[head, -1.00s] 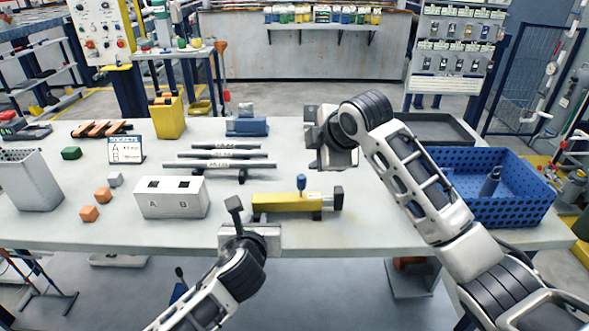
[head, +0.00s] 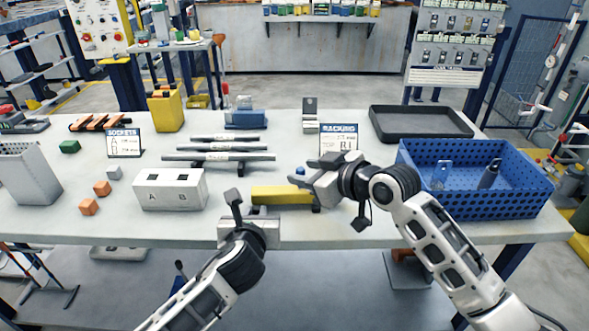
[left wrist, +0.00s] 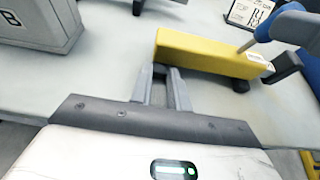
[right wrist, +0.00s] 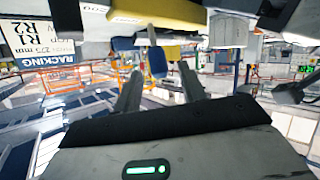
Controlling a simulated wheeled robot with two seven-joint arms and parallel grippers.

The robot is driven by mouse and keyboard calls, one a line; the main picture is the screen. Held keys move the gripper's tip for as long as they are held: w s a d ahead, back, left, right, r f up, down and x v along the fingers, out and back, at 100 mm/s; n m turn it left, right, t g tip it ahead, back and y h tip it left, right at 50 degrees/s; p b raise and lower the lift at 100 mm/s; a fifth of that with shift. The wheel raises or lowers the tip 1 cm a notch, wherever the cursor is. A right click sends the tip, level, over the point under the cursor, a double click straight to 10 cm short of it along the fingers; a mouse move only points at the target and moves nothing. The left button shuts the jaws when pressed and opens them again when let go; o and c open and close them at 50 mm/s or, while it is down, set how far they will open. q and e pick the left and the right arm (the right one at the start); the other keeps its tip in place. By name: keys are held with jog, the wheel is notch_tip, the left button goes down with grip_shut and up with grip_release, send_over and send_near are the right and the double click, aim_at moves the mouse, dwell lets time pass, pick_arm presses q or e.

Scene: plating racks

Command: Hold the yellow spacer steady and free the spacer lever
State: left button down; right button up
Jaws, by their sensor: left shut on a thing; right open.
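The yellow spacer (head: 282,194) lies lengthwise near the table's front edge; it also shows in the left wrist view (left wrist: 205,52). My left gripper (left wrist: 160,72) is shut on the spacer's near side, toward its left end. The spacer lever (left wrist: 245,45) is a thin rod with a blue knob (head: 299,170), standing up near the spacer's right end. My right gripper (head: 302,173) is open at the knob. In the right wrist view the blue knob (right wrist: 157,62) shows between the open fingers, apart from both. The spacer's right end is partly hidden by my right gripper in the head view.
A RACKING sign (head: 338,138) stands behind my right gripper. A blue perforated bin (head: 475,205) is at the right, a black tray (head: 420,122) behind it.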

aim_at(304, 172)
jog(key=shift+x, duration=2.2)
grip_shut()
jog(key=shift+w+g, duration=0.35)
jog(key=shift+g, duration=0.15)
jog(key=shift+w+f+m+g+h, duration=0.15)
jog(key=shift+w+m+g+h, duration=0.05)
jog(key=shift+m+g+h, duration=0.25)
jog(key=shift+d, duration=0.1)
grip_release()
